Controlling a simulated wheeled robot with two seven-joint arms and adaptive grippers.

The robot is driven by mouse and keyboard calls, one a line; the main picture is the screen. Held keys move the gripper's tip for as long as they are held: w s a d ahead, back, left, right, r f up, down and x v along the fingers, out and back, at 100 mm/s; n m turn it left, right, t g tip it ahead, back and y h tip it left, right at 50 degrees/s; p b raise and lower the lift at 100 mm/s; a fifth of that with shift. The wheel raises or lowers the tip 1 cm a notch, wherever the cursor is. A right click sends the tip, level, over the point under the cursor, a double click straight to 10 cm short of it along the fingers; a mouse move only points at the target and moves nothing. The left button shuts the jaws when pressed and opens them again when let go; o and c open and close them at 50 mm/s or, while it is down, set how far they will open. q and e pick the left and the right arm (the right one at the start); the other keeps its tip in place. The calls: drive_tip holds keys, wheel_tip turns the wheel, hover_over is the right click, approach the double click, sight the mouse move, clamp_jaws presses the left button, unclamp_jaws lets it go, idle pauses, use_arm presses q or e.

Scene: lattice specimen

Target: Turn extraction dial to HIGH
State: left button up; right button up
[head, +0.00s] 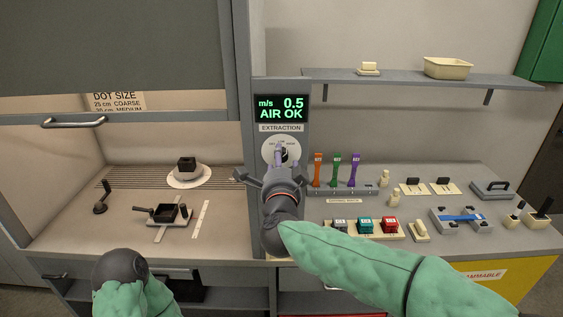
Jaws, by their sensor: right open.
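The extraction dial (283,143) is a round pale plate with a dark knob, under the EXTRACTION label on the grey post. The display (281,108) above it reads "m/s 0.5 AIR OK". My right gripper (287,154) is open in front of the dial, its pale fingertips to either side of the knob. I cannot tell whether they touch it. The gripper hides the lower part of the dial, and the knob's setting is too small to read. My left arm's dark end (121,268) shows low at the left; its fingers cannot be made out.
A fume hood with a raised sash stands at left, holding a black block on a white dish (188,177). Right of the post are coloured upright tools (335,170), small coloured blocks (365,226) and a blue-striped fixture (461,219). A shelf (410,79) hangs above.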

drive_tip(key=s, duration=1.1)
drive_tip(key=shift+s, duration=0.15)
